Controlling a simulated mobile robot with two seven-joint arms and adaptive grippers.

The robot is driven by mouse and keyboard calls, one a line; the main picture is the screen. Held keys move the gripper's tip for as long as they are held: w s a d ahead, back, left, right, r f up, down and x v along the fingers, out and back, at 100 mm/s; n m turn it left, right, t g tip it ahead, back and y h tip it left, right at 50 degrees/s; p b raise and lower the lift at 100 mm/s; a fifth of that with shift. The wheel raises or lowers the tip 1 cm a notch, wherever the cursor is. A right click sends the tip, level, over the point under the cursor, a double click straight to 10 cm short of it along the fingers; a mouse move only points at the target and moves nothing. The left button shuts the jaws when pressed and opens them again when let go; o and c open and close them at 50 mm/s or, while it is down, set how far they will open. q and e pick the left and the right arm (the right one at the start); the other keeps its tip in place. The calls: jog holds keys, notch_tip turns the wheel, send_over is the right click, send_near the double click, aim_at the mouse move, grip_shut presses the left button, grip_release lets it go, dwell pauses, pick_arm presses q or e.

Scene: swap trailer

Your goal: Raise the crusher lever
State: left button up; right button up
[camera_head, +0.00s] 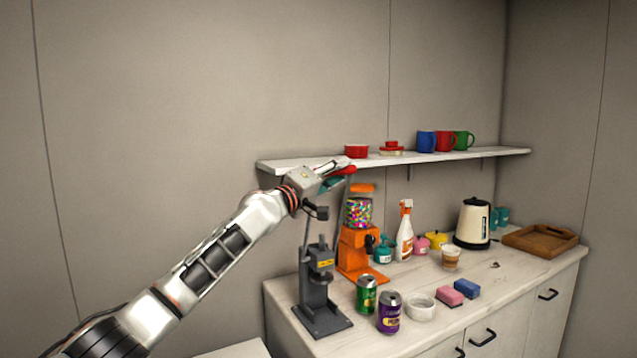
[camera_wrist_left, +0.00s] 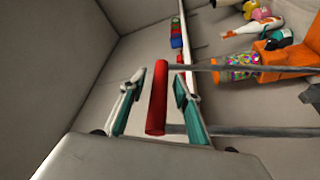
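The dark grey can crusher (camera_head: 318,292) stands at the left end of the counter. Its lever points up, with grey bars rising to a red handle (camera_head: 345,169) near the shelf's left end. My left gripper (camera_head: 333,175) is at the handle and partly covers it. In the left wrist view the red handle (camera_wrist_left: 157,100) lies between the two teal-padded fingers of my left gripper (camera_wrist_left: 160,82). The fingers are open, with gaps visible beside the handle. My right gripper is not in view.
A wall shelf (camera_head: 476,154) with mugs and red dishes runs close by the left gripper. An orange gumball machine (camera_head: 358,250) stands right of the crusher. A green can (camera_head: 366,296) and a purple can (camera_head: 389,313) stand in front. A kettle (camera_head: 472,224) is farther right.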

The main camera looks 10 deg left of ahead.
pick_arm(q)
jog(key=r+v, duration=0.1)
jog(key=v, duration=1)
jog(key=s+a+f+m+g+y, duration=0.15)
jog(key=s+f, duration=0.25)
jog(key=f, duration=1)
jog(key=s+f+m+y, duration=0.15)
jog(key=s+f, duration=0.25)
jog(key=f, duration=1)
jog(key=s+f+g+y, duration=0.15)
jog(key=s+f, duration=0.25)
jog(key=f, duration=0.9)
jog(key=s+a+f+m+g+y, duration=0.1)
jog(key=s+a+f+m+y, duration=0.1)
jog(key=s+f, duration=1)
jog(key=s+a+f+m+g+y, duration=0.2)
jog(key=s+a+f+m, duration=0.2)
jog(key=s+f, duration=0.8)
jog(key=s, duration=0.7)
jog(key=shift+s+a+f, duration=0.2)
jog(key=shift+s+a, duration=0.1)
jog(key=shift+a, duration=0.1)
jog(key=shift+y, duration=0.25)
